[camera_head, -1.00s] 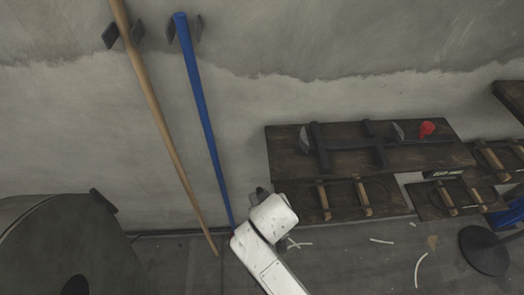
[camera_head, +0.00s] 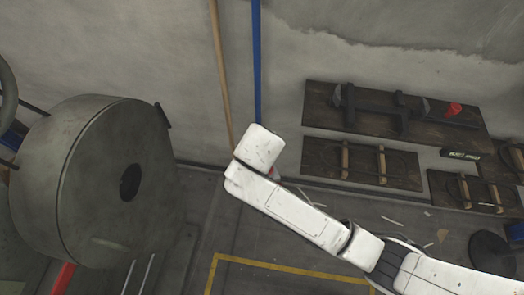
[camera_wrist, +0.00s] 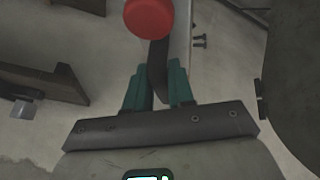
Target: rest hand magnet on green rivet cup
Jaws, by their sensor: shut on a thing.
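In the wrist view my gripper (camera_wrist: 159,90) has its two teal fingers closed on a dark, narrow handle with a round red end, which looks like the hand magnet (camera_wrist: 150,17). The red end points away from the fingers, toward the top of the picture. In the head view my white arm reaches across the middle toward the wall. Its wrist hides the fingers, and only a small red spot shows beside it. I see no green rivet cup in either view.
A large grey drum (camera_head: 92,215) stands at left. A wooden pole (camera_head: 221,70) and a blue pole (camera_head: 256,65) lean by the wall. Dark wooden racks (camera_head: 320,165) are at right, one bearing a red piece (camera_head: 453,108). A yellow line (camera_head: 290,267) marks the floor.

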